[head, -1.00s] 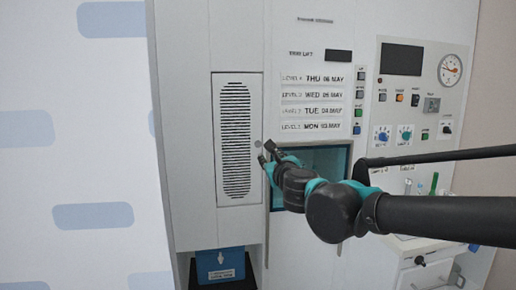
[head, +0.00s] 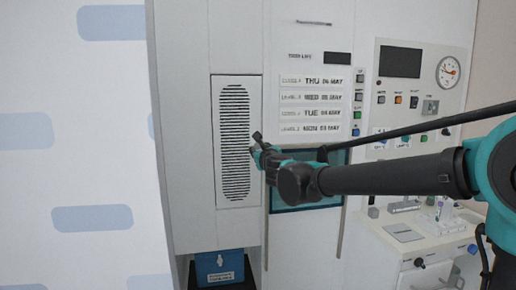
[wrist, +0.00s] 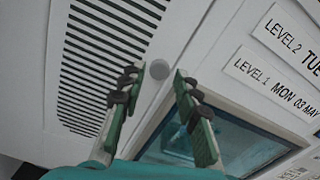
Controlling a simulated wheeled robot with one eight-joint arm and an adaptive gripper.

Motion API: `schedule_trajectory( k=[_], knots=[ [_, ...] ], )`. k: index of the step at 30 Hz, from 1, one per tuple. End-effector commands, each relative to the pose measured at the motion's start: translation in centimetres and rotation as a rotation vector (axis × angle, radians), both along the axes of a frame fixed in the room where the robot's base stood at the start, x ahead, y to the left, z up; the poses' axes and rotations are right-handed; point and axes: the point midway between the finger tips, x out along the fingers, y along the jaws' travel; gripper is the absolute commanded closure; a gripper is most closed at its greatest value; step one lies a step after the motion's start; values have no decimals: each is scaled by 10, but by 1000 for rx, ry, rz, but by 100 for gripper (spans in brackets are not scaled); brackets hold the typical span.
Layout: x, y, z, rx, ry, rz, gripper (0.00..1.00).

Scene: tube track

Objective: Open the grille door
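The grille door (head: 236,185) is a narrow white panel with dark horizontal slots in the cabinet front. It looks shut and flush in the head view. Its slotted face (wrist: 105,45) fills the upper left of the wrist view. A small round grey knob (wrist: 160,69) sits on its right edge. My gripper (head: 256,143) is at that right edge in the head view and hides the knob there. In the wrist view my gripper (wrist: 159,71) is open, with one fingertip on each side of the knob. I cannot tell whether the fingers touch it.
A glass window (head: 310,195) with a dark frame lies right of the door, behind my arm. Level labels (head: 310,113) and buttons are above it. A control panel (head: 425,65) and a counter (head: 410,230) stand at the right. A blue box (head: 220,268) sits below the door.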

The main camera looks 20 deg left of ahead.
Motion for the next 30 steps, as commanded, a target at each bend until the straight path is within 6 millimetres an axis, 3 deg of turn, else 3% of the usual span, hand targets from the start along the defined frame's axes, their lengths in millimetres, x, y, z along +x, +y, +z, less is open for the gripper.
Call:
schedule_trajectory(
  k=[7,18,26,30],
  knots=[
    [22,14,0,0,0,0,68],
    [26,16,0,0,0,1,68],
    [25,16,0,0,0,0,99],
    [25,16,0,0,0,1,100]
  ],
)
